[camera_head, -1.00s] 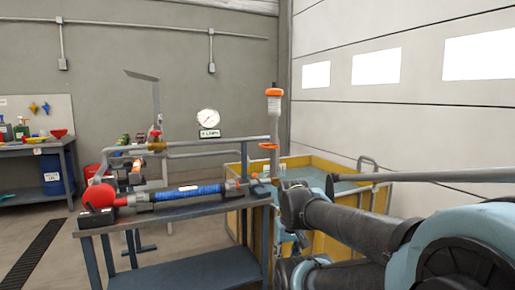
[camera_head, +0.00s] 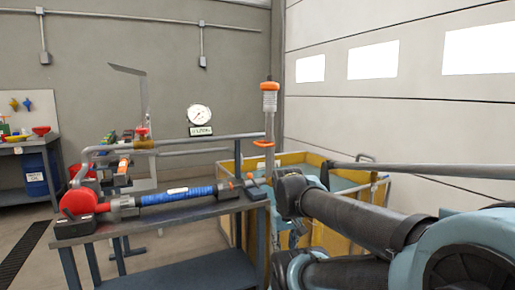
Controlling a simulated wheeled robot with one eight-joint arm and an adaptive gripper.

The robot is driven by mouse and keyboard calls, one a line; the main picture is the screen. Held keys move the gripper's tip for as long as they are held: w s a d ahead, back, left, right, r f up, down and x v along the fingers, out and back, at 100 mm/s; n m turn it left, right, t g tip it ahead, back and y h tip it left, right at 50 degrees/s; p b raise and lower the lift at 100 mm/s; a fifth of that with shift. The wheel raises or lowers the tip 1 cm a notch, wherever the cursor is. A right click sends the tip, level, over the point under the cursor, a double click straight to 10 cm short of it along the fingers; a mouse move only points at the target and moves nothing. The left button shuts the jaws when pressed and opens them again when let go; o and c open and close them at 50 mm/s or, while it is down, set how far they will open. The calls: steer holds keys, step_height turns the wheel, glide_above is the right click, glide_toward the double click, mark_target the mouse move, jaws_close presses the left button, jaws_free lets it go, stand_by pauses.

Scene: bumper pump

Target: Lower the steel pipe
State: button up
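A long grey steel pipe (camera_head: 430,170) runs across the right side, nearly level, tilted slightly down to the right. Its right end leaves the picture. Its left end, with a dark tip, is just above and right of the end of my arm. My dark arm link and blue joint fill the lower right. The arm's end is in front of the yellow tank and right of the pump bench. My gripper's fingers cannot be made out, so I cannot tell whether they touch the pipe.
The pump bench (camera_head: 175,212) carries a blue pump body (camera_head: 185,195) with a red end (camera_head: 82,203). A vertical pipe with an orange cap (camera_head: 269,87) stands at its right end. A yellow tank (camera_head: 334,243) stands behind my arm. A gauge (camera_head: 199,114) appears beyond the bench.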

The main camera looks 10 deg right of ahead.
steer(key=w+d+r+n+t+h, duration=0.1)
steer(key=w+r+h, duration=0.1)
steer(key=w+r, duration=0.45)
steer(key=w+r+n+t+h, duration=0.1)
steer(key=w+r+n+h, duration=0.2)
steer(key=w, duration=0.7)
steer(key=w+d+r+h, duration=0.1)
steer(key=w+r+h, duration=0.1)
steer(key=w+r, duration=0.55)
steer(key=w+a+r+n+t+h, duration=0.1)
steer(key=w+a+r+t+h, duration=0.2)
steer(key=w+a, duration=0.6)
steer(key=w+a+r+n+t+h, duration=0.1)
steer(key=w+a+r+n+t, duration=0.15)
steer(key=w+a+r, duration=0.6)
steer(key=shift+m+t, duration=0.25)
steer(key=shift+m, duration=0.1)
steer(key=x, duration=0.7)
steer(key=f+x, duration=0.1)
steer(key=x, duration=0.6)
steer(key=f+x, duration=0.1)
steer(key=x, duration=0.6)
steer(key=shift+w+a+f, duration=0.15)
steer(key=shift+a+f, duration=0.1)
jaws_close()
